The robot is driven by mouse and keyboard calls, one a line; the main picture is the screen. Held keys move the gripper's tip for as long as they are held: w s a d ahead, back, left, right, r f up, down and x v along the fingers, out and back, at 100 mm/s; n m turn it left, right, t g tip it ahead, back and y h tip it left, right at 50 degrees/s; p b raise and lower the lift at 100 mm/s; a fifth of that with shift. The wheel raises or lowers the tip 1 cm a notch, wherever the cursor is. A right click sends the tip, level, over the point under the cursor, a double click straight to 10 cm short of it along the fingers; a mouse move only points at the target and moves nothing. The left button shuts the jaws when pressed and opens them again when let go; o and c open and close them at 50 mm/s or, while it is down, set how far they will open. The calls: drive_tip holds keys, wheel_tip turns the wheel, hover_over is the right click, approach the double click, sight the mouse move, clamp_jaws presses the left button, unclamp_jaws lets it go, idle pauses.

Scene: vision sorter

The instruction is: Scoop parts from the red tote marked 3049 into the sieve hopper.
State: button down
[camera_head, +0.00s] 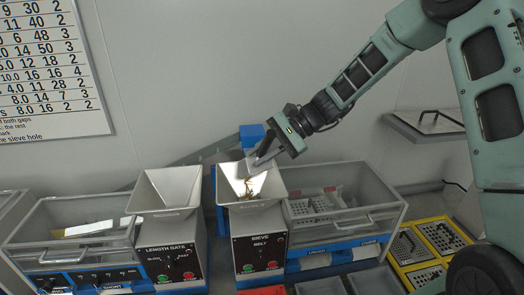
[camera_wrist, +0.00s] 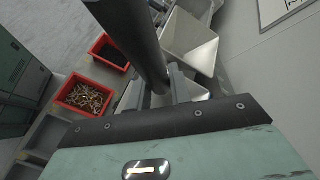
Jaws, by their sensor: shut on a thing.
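My gripper (camera_head: 272,148) is shut on the scoop (camera_head: 262,160), which is tilted with its tip over the sieve hopper. The scoop's thick dark handle (camera_wrist: 128,38) crosses the wrist view. The sieve hopper (camera_head: 274,188) is a pale open funnel on the box labelled SIEVE. Brass-coloured parts (camera_head: 250,185) show at its mouth; I cannot tell whether they are falling or lying there. In the wrist view one red tote (camera_wrist: 66,92) holds brass-coloured parts and another red tote (camera_wrist: 95,47) holds dark parts. I cannot read the number 3049 on either.
A second funnel (camera_head: 166,188) on the LENGTH GATE box stands close left of the sieve hopper. Clear-walled bins (camera_head: 70,222) flank both machines. Yellow trays (camera_head: 436,238) lie at the right. A printed number chart (camera_head: 45,70) hangs on the wall.

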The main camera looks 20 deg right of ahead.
drive_tip(key=shift+w+a+r+m+g+p, duration=0.1)
drive_tip(key=shift+w+r+m+g+p, duration=0.35)
drive_tip(key=shift+p, duration=0.95)
drive_tip(key=shift+w+r+m+g+p, duration=0.15)
drive_tip(key=shift+w+r+p, duration=0.35)
drive_tip(key=shift+p, duration=0.85)
drive_tip(key=shift+w+f, duration=0.15)
drive_tip(key=shift+w, duration=0.15)
drive_tip(key=b, duration=0.3)
drive_tip(key=shift+f+n+t, duration=0.25)
drive_tip(key=shift+n+t, duration=0.05)
drive_tip(key=n+t+b, duration=0.1)
drive_tip(key=b, duration=0.4)
drive_tip(key=r+n+t+b, duration=0.1)
drive_tip(key=t+b, duration=0.1)
drive_tip(key=b, duration=0.4)
drive_tip(key=shift+r+n, duration=0.1)
drive_tip(key=shift+n, duration=0.3)
drive_tip(key=r+n+t+y+b, duration=0.1)
drive_tip(key=n+t+b, duration=0.1)
drive_tip(key=b, duration=1)
drive_tip(key=shift+r+n+t, duration=0.15)
drive_tip(key=shift+n+t, duration=0.15)
drive_tip(key=shift+r+y+b, duration=0.35)
drive_tip(key=shift+y+b, duration=0.05)
drive_tip(key=shift+b, duration=0.1)
drive_tip(key=shift+r, duration=0.15)
